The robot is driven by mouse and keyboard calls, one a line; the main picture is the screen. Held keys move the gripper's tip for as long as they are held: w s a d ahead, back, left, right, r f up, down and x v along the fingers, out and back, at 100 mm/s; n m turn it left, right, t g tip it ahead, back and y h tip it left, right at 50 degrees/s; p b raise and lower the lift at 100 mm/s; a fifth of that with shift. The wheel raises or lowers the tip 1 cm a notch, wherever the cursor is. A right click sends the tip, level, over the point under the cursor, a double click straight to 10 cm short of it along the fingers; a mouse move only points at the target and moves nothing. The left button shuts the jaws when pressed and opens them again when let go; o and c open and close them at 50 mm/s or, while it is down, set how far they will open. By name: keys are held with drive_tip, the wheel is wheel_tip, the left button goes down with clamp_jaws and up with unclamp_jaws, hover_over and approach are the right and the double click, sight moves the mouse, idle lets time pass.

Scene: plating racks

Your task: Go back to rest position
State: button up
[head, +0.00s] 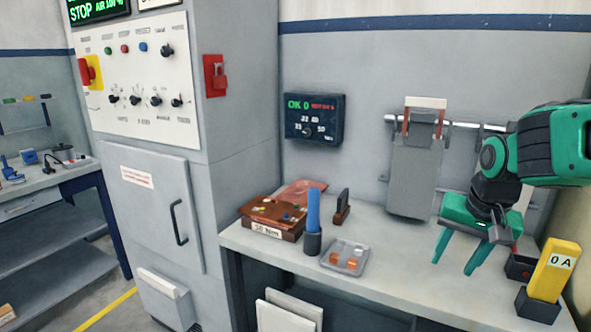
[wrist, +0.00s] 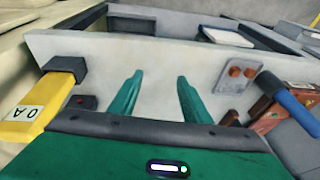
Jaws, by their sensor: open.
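My gripper (head: 459,258) is green with two fingers spread apart. It hangs over the right part of the grey bench (head: 375,284) in the head view, with nothing between its fingers. In the wrist view my gripper (wrist: 158,88) is also open and empty, with bare bench top beyond the fingertips. The yellow device marked "0 A" (head: 556,268) stands in a dark holder just right of my gripper.
A clear tray with orange pieces (head: 345,257), a blue-handled tool (head: 313,222) and a brown box (head: 272,217) sit on the bench's left part. A grey plate (head: 415,175) hangs on a wall rail. A tall control cabinet (head: 235,140) stands left.

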drive_tip(key=s+a+f+n+t, duration=0.1)
drive_tip(key=s+a+f+n, duration=0.15)
drive_tip(key=a+n, duration=0.4)
drive_tip(key=s+d+f+m+g, duration=0.1)
drive_tip(key=s+d+m+g, duration=0.1)
drive_tip(key=s+d, duration=0.3)
drive_tip(key=s+d+f+m+g, duration=0.1)
drive_tip(key=s+d+m, duration=0.3)
drive_tip(key=s, duration=0.7)
drive_tip(key=shift+d+f+g+y, duration=0.3)
drive_tip(key=shift+d+g+y, duration=0.1)
drive_tip(key=shift+d+g, duration=0.3)
drive_tip(key=shift+w+f, duration=0.25)
drive_tip(key=shift+w, duration=0.35)
